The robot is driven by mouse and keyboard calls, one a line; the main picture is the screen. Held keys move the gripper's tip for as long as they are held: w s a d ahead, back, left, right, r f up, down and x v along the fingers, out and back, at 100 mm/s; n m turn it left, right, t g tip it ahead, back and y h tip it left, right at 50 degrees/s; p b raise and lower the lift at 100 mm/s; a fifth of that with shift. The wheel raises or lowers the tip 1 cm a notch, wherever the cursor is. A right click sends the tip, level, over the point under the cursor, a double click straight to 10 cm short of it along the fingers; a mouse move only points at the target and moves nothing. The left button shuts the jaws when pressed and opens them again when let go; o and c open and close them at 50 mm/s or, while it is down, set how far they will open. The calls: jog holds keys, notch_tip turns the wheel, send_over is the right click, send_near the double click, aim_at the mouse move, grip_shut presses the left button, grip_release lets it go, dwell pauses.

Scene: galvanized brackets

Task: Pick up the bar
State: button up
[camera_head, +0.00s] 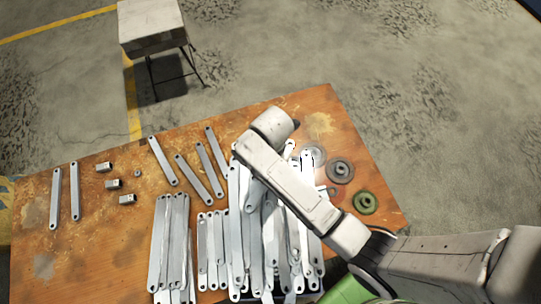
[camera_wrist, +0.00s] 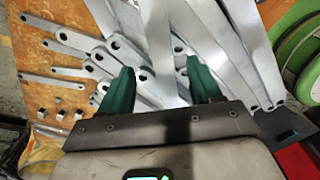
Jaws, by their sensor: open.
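Many flat grey metal bars with a hole at each end lie on the wooden table. A dense pile of bars (camera_head: 237,215) is at the table's front middle, partly hidden by my arm. Loose bars (camera_head: 162,160) lie further back and left. Which one is the task's bar cannot be told. In the wrist view, my gripper (camera_wrist: 160,78) has its two green fingers apart, over overlapping bars (camera_wrist: 215,45). Bars show between and beyond the fingers; none is visibly clamped. In the head view, my arm hides the fingers.
The wooden table (camera_head: 90,235) also bears small metal blocks (camera_head: 113,184) at left. Dark round parts (camera_head: 340,170) and a green ring (camera_head: 365,203) sit near its right edge. A stool (camera_head: 150,25) stands behind on the concrete floor. Bare wood shows at left.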

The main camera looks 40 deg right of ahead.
jog(key=shift+s+a+f, duration=0.15)
jog(key=shift+a+f, duration=0.05)
jog(key=shift+f, duration=1.1)
jog(key=shift+s+a+f, duration=0.1)
jog(key=shift+a+f, duration=0.1)
jog(key=shift+f, duration=1.1)
jog(key=shift+c, duration=0.5)
grip_shut()
